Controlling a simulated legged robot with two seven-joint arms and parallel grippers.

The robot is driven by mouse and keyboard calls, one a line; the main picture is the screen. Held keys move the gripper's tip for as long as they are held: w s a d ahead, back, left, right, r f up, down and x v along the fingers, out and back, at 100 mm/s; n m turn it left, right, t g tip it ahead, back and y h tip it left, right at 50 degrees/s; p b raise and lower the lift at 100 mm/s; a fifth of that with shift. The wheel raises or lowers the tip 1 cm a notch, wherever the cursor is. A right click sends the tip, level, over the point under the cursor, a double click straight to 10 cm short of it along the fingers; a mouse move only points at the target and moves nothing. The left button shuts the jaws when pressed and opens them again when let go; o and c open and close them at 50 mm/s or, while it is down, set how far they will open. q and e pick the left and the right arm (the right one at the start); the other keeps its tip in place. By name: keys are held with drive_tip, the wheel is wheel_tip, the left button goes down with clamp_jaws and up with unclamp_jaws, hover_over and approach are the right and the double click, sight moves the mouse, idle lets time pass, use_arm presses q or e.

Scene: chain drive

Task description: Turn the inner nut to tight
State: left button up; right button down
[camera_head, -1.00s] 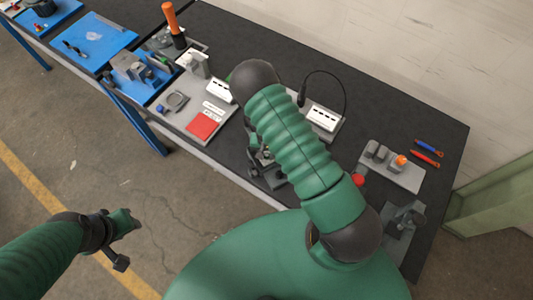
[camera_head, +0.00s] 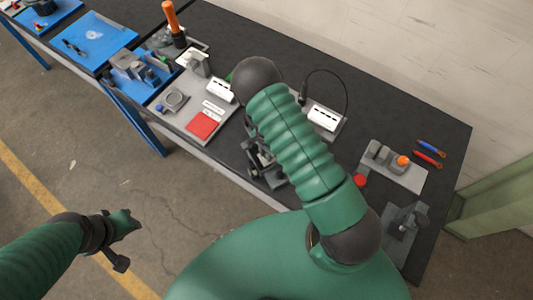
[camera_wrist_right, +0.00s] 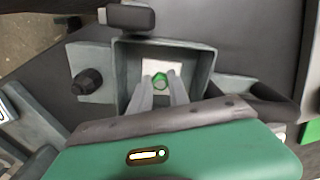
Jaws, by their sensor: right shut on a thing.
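In the right wrist view, a green hexagonal nut (camera_wrist_right: 160,80) sits inside a grey open box-like housing (camera_wrist_right: 205,62), against a pale plate (camera_wrist_right: 150,66). My right gripper (camera_wrist_right: 163,84) reaches into the housing with its two grey fingers on either side of the green nut, shut on it. A dark knob-like nut (camera_wrist_right: 87,82) is on a grey flange left of the housing. In the head view, my right arm covers most of this fixture (camera_head: 272,176). My left gripper (camera_head: 128,240) hangs over the floor, away from the table; its jaw opening is unclear.
The black table (camera_head: 400,110) carries a grey board with a red square (camera_head: 202,125), a white box with a cable (camera_head: 323,118), and a grey block with an orange knob (camera_head: 402,161). A red button (camera_head: 360,181) is right of my arm. Blue trays stand at the left.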

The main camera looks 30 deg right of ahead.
drive_tip(key=shift+w+m, duration=0.1)
drive_tip(key=shift+m, duration=1.1)
drive_tip(key=c, duration=1.2)
unclamp_jaws()
drive_tip(key=shift+c, duration=0.2)
wheel_tip(320, 180, up, 17)
drive_tip(key=b, duration=0.1)
drive_tip(key=shift+f, duration=0.1)
